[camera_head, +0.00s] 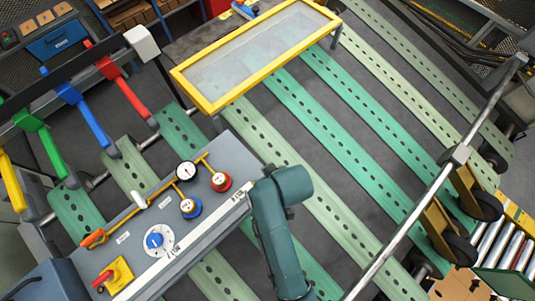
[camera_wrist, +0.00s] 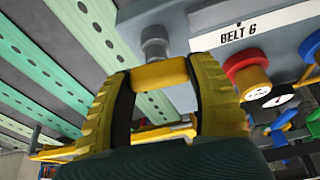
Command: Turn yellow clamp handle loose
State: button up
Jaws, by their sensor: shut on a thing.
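In the wrist view my gripper (camera_wrist: 165,85) is shut on a short yellow bar, the yellow clamp handle (camera_wrist: 160,74). The bar lies crosswise between the two yellow ribbed fingers. A round grey post (camera_wrist: 155,42) stands just beyond the bar, at the side of the grey control box with a "BELT 6" label (camera_wrist: 238,27). In the head view my arm covers the place by the right end of the control box (camera_head: 215,165), so the clamp handle and my gripper are hidden there.
The box carries a red knob (camera_head: 221,181), a blue knob (camera_head: 191,208), a gauge (camera_head: 186,171) and an orange-handled lever (camera_head: 94,239). A yellow-framed clear panel (camera_head: 207,104) stands behind. Green perforated belts (camera_head: 340,215) run to the right, with a metal rail (camera_head: 425,200) across them.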

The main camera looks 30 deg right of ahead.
jog(key=shift+n+y, duration=0.3)
jog(key=shift+n, duration=0.3)
jog(key=o, duration=1.2)
jog(key=v, duration=1.2)
jog(key=shift+w, duration=0.1)
